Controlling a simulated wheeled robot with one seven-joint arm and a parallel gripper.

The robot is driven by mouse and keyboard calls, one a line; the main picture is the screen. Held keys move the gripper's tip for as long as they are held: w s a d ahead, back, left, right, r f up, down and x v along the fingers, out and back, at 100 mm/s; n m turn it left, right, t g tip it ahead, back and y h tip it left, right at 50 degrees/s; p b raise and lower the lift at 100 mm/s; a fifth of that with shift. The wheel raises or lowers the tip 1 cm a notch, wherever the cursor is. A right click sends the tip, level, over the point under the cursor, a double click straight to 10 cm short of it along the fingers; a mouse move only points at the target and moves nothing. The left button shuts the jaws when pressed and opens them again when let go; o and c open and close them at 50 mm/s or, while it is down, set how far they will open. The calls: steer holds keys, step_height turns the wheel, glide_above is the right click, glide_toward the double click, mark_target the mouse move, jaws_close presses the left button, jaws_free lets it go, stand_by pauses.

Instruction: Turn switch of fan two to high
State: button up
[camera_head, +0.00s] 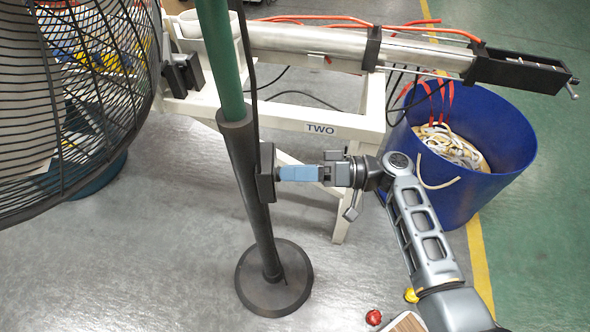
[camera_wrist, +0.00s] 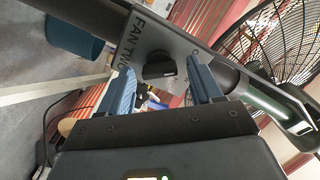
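The fan two switch box (camera_head: 266,173) is a dark box on the fan's pole, facing my gripper. In the wrist view its plate (camera_wrist: 192,44) reads "FAN TWO" and carries a round black knob (camera_wrist: 157,68). My gripper (camera_head: 281,173) points level at the box from the right, its blue fingertips close to the plate. In the wrist view my gripper (camera_wrist: 160,68) is open, one finger on each side of the knob with a gap to each. Most position marks are hidden or too small to read; contact with the plate cannot be told.
The fan's cage (camera_head: 75,90) fills the upper left. Its pole (camera_head: 250,185) stands on a round base (camera_head: 274,278). A white bench frame (camera_head: 345,122) labelled "TWO" stands behind, and a blue bin (camera_head: 490,180) holding rope is at right. Clear floor lies left of the base.

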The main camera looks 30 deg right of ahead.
steer(key=c, duration=1)
steer(key=shift+m, duration=0.4)
steer(key=shift+f+m+p, duration=0.15)
steer(key=shift+m+p, duration=1.95)
steer(key=shift+m, duration=1.6)
steer(key=shift+f+m+p, duration=0.1)
steer(key=shift+m+p, duration=2)
steer(key=shift+m, duration=1.6)
steer(key=o, duration=1.1)
